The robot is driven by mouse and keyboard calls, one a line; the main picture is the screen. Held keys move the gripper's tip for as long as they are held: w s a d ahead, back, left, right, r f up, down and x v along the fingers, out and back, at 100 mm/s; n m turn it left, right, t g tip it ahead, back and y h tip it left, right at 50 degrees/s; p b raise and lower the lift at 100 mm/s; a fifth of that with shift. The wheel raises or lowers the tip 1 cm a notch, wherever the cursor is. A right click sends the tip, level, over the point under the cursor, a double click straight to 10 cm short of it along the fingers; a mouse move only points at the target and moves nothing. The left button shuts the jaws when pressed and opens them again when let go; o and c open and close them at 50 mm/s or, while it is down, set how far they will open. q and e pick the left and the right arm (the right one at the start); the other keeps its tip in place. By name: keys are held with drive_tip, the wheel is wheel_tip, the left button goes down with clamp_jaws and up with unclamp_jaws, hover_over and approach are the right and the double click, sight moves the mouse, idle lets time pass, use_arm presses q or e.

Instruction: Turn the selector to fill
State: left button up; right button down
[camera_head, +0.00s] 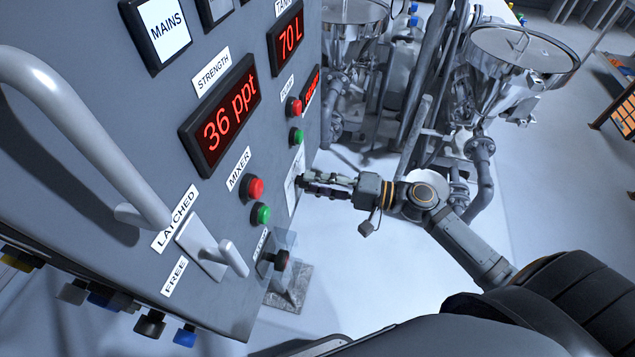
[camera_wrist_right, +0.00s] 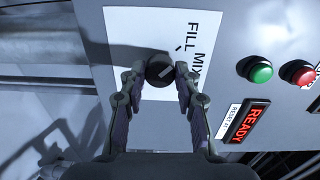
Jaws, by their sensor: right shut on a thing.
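The selector is a round black knob (camera_wrist_right: 160,69) on a white plate (camera_wrist_right: 122,30) printed FILL and MIX in the right wrist view. A short pale line shows on the knob, but I cannot tell for sure which word it points to. My right gripper (camera_wrist_right: 156,72) is shut on the knob, one finger on each side. In the head view the right gripper (camera_head: 304,186) reaches the panel's right edge from the right, and its fingers hide most of the knob. The white plate (camera_head: 292,184) shows beside it. My left gripper is not in view.
The grey panel (camera_head: 130,90) carries a 36 ppt display (camera_head: 222,115), MIXER buttons (camera_head: 258,200), a LATCHED/FREE lever (camera_head: 225,258) and a large handle (camera_head: 90,130). Steel hoppers (camera_head: 510,60) stand behind.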

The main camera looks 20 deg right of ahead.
sight(294, 158)
drive_tip(key=c, duration=1)
unclamp_jaws()
drive_tip(key=shift+o, duration=0.2)
drive_tip(key=o, duration=0.4)
drive_tip(key=r, duration=0.4)
drive_tip(key=w+r, duration=0.1)
drive_tip(key=r, duration=0.1)
drive_tip(key=shift+a+r, duration=0.2)
drive_tip(key=shift+r, duration=0.1)
drive_tip(key=r, duration=0.1)
drive_tip(key=s+r, duration=0.1)
drive_tip(key=shift+s+d+r, duration=0.3)
drive_tip(key=shift+d, duration=0.1)
drive_tip(key=c, duration=0.4)
drive_tip(key=shift+r, duration=0.3)
drive_tip(key=shift+w+a, duration=0.25)
drive_tip(key=shift+w, duration=0.2)
drive_tip(key=shift+s+d+r, duration=0.1)
drive_tip(key=shift+s, duration=0.15)
